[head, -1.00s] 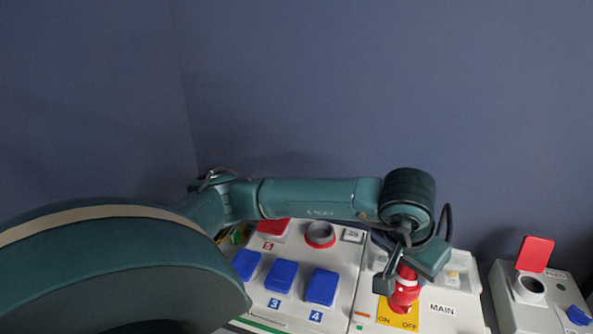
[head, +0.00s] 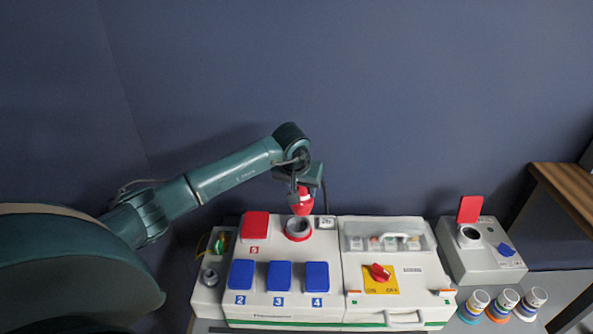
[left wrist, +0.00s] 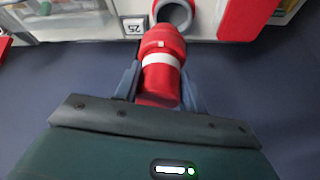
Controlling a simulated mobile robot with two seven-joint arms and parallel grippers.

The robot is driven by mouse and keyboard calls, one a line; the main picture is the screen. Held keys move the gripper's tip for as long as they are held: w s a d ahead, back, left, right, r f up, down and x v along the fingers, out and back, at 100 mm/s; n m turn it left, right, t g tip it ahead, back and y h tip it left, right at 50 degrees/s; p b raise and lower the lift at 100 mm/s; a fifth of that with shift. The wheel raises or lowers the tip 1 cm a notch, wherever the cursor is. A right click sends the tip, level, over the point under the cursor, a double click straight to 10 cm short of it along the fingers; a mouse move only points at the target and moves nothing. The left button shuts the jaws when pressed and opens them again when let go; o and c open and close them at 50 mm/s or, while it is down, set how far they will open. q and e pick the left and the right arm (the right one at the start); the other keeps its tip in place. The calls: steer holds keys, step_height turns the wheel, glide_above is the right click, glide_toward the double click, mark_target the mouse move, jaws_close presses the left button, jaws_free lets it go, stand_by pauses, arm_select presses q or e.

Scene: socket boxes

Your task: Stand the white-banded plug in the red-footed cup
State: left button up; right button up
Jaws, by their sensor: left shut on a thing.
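The white-banded plug (head: 303,206) is red, with its white band clear in the left wrist view (left wrist: 161,60). My left gripper (head: 301,191) is shut on it; in the left wrist view a finger (left wrist: 128,82) lies on either side of the plug. The red-footed cup (head: 298,229) is a grey open ring on a red foot, on the white box near its back edge. The plug hangs over the cup's back side in the head view. My right gripper is out of view.
Beside the cup are a red flap (head: 256,225) and a small numbered label (head: 325,222). Blue flaps (head: 279,276) line the box's front. A red switch (head: 379,272) sits on the box to the right. Another cup (head: 469,236) stands on a grey box farther right.

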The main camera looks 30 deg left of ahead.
arm_select(q)
steer(key=shift+w+a+f, duration=0.15)
steer(key=shift+a, duration=0.35)
steer(key=shift+a+f, duration=0.1)
steer(key=shift+f, duration=0.15)
step_height(320, 180, down, 3)
steer(key=shift+f+b, duration=0.1)
steer(key=shift+b, duration=1.1)
steer(key=shift+f, duration=0.4)
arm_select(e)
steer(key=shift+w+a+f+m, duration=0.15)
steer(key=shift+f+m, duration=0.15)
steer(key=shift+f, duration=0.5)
arm_select(q)
steer(key=shift+f+b, duration=0.15)
steer(key=shift+b, duration=0.25)
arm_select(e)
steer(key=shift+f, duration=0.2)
arm_select(q)
steer(key=shift+f+b, duration=0.75)
steer(key=shift+f, duration=0.15)
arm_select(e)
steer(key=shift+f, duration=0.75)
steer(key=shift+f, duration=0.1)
